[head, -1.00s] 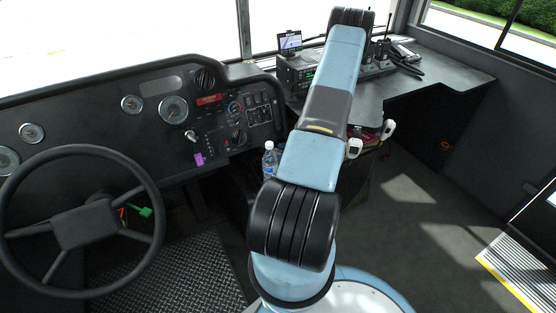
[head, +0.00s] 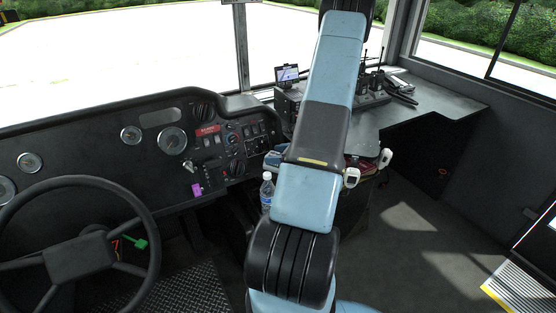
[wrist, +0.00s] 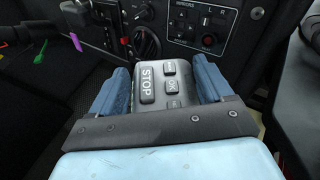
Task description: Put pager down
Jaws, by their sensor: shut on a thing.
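The pager (wrist: 172,84) is a dark grey device with a large STOP button and an OK button, seen in the wrist view. My gripper (wrist: 163,76) is shut on it, one blue finger on each side. The pager is held in front of the dashboard panel. In the head view my arm covers much of the middle. A small blue part beside the arm looks like my gripper (head: 272,160), but the pager cannot be made out there.
A desk (head: 440,107) at the back right bears a radio with a small screen (head: 287,75) and several handsets. A water bottle (head: 267,191) stands left of my arm. The steering wheel (head: 80,255) is at the left. Floor at the right is clear.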

